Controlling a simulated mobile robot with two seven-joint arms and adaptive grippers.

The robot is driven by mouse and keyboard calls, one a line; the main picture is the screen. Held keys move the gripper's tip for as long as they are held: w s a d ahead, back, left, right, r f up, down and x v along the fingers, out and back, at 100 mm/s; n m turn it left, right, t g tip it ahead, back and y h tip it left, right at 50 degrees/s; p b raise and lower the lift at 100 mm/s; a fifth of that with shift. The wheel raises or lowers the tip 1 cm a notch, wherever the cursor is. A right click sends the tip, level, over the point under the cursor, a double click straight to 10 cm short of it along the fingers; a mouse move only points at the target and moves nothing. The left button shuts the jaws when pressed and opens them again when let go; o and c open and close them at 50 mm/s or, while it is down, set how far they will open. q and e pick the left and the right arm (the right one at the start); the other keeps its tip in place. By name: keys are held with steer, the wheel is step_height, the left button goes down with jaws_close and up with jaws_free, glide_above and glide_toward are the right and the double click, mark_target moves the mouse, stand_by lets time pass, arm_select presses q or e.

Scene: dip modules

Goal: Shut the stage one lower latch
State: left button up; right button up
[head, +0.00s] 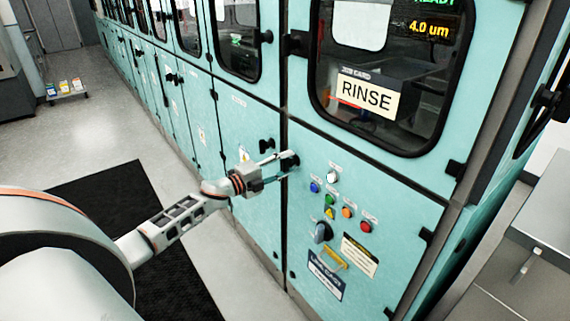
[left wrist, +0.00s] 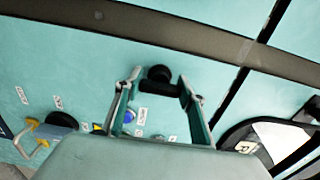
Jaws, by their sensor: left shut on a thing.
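My left gripper (head: 283,165) reaches in from the left at the teal cabinet front. It is shut on a black latch (head: 290,161) at the upper left corner of the lower panel (head: 395,222), by the dark vertical seam. In the left wrist view, the two fingers (left wrist: 160,82) stand on either side of the black latch (left wrist: 160,73), with its round knob and a dark bar between the fingertips. The fingers partly hide the latch in the head view, and its exact turn is hard to tell. My right gripper is not in view.
Coloured buttons (head: 330,212), a black rotary knob (head: 323,233) and a yellow handle (head: 334,257) sit on the panel below right. A windowed upper door with a RINSE card (head: 366,95) is above. Another black latch (head: 266,145) is to the left. Open floor lies left.

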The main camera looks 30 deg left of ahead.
arm_select(q)
steer(key=o, duration=1.1)
steer(key=v, duration=1.2)
steer(key=s+d+f+n+g+y, duration=0.1)
steer(key=s+d+f+n+g, duration=0.1)
steer(key=s+d+f+n, duration=0.3)
steer(key=s+d+f+n+g+y, duration=0.1)
steer(key=s+d+f+n+g, duration=0.1)
steer(key=s+d+f+n, duration=0.4)
steer(key=s+d+f+n+g+y, duration=0.1)
steer(key=s+d+f+n, duration=0.5)
steer(key=s+d+f, duration=0.7)
steer(key=shift+s+d+f+g, duration=0.1)
steer(key=shift+d+f+g, duration=0.1)
steer(key=shift+d, duration=0.7)
steer(key=shift+s+d+f+g, duration=0.15)
steer(key=shift+d+f+g, duration=0.1)
steer(key=shift+d, duration=0.6)
steer(key=shift+s+d+f+g, duration=0.1)
steer(key=shift+d+f+g, duration=0.1)
steer(key=shift+d, duration=0.7)
